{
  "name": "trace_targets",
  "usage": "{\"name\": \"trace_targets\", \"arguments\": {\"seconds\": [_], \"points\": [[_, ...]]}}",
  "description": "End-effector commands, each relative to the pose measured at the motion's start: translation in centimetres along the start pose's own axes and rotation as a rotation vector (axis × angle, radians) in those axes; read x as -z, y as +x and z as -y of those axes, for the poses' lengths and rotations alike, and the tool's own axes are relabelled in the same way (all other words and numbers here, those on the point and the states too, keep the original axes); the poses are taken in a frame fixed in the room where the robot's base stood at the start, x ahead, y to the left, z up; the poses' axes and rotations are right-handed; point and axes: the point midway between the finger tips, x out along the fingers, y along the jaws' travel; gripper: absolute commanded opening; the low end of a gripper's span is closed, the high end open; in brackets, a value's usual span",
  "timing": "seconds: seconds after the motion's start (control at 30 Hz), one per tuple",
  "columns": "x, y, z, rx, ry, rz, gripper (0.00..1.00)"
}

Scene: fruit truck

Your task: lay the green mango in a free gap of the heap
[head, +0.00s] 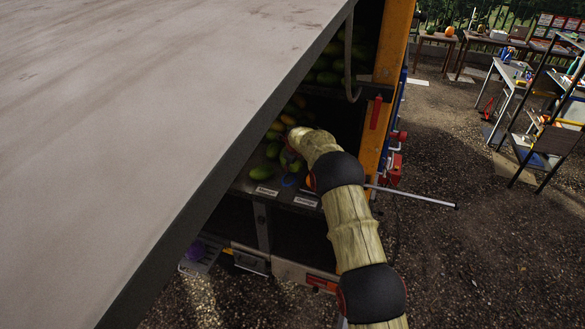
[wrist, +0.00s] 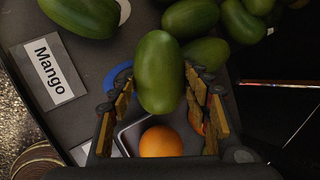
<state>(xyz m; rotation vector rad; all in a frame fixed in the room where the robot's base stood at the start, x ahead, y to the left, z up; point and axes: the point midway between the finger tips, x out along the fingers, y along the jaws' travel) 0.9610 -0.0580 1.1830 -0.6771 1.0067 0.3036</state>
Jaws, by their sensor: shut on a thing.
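In the wrist view the green mango (wrist: 158,70) is between the two fingers of my gripper (wrist: 159,85), which is shut on it. The mango's far end sticks out past the fingertips. The heap of green mangoes (wrist: 190,16) lies just beyond, at the top of the wrist view, with one fruit (wrist: 206,53) close to the right fingertip. In the head view the heap (head: 273,150) lies on the truck shelf, and my arm hides most of my gripper and the held mango. I cannot tell whether the held mango touches the heap.
A "Mango" label (wrist: 48,71) lies at the left of the shelf. An orange (wrist: 160,141) shows below, between the fingers, beside a pale-edged thing. A large pale panel (head: 150,90) overhangs the shelf on the left. An orange post (head: 392,45) stands right of the opening.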

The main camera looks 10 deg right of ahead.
Motion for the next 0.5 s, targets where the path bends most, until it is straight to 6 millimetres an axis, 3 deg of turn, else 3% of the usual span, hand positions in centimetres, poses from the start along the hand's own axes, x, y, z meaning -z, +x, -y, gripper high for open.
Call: {"name": "trace_targets", "arguments": {"seconds": [0.5], "points": [[0.9,3.1,-1.0,0.003,-0.001,0.003,0.34]]}}
